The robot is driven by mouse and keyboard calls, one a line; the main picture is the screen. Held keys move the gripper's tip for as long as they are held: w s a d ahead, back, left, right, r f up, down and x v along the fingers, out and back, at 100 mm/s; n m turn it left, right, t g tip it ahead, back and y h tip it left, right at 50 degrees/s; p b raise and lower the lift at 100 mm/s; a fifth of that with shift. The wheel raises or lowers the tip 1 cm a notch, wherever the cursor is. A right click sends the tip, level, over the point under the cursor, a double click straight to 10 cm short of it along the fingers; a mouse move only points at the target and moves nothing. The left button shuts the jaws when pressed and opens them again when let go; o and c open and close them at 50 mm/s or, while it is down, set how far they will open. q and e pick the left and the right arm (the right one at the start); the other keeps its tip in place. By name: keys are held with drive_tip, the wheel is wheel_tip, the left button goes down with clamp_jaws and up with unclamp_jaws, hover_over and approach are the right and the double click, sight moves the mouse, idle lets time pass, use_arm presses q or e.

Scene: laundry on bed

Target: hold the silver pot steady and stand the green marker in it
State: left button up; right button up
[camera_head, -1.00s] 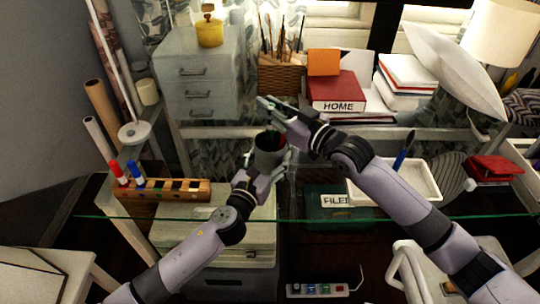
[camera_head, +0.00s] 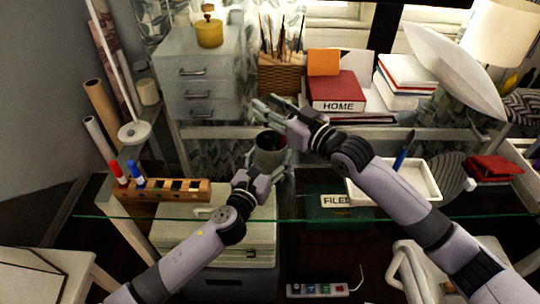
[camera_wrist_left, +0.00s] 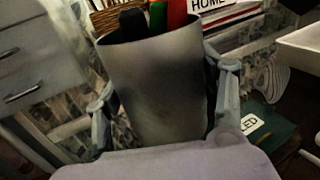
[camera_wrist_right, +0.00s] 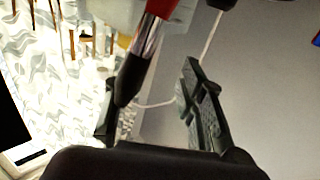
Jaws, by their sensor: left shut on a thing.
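The silver pot (camera_head: 268,158) is upright between the fingers of my left gripper (camera_head: 270,163), which is shut on it; the left wrist view shows the pot (camera_wrist_left: 155,85) large, with a finger at each side. Green (camera_wrist_left: 157,15), red (camera_wrist_left: 176,15) and black (camera_wrist_left: 131,20) marker-like ends show at the pot's mouth. The green one appears to be the green marker, standing in the pot; its lower part is hidden. My right gripper (camera_head: 265,104) is open above and behind the pot. Its spread fingers also show in the right wrist view (camera_wrist_right: 155,112), with no green marker between them.
A wooden holder (camera_head: 190,190) with red and blue markers stands at left. A brush basket (camera_head: 282,80), drawers (camera_head: 198,75) and red book (camera_head: 338,90) stand behind. A white tray (camera_head: 425,180) is at right. A red-and-silver brush-like thing (camera_wrist_right: 146,45) shows in the right wrist view.

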use_arm(q)
drive_tip(key=shift+w, duration=0.15)
drive_tip(key=shift+f, duration=0.15)
use_arm(e)
wheel_tip(320, 180, up, 9)
idle(0.7)
drive_tip(key=shift+w, duration=0.1)
use_arm(q)
drive_tip(key=o, duration=1.3)
drive_tip(key=shift+c, duration=0.2)
drive_tip(key=v, duration=1.2)
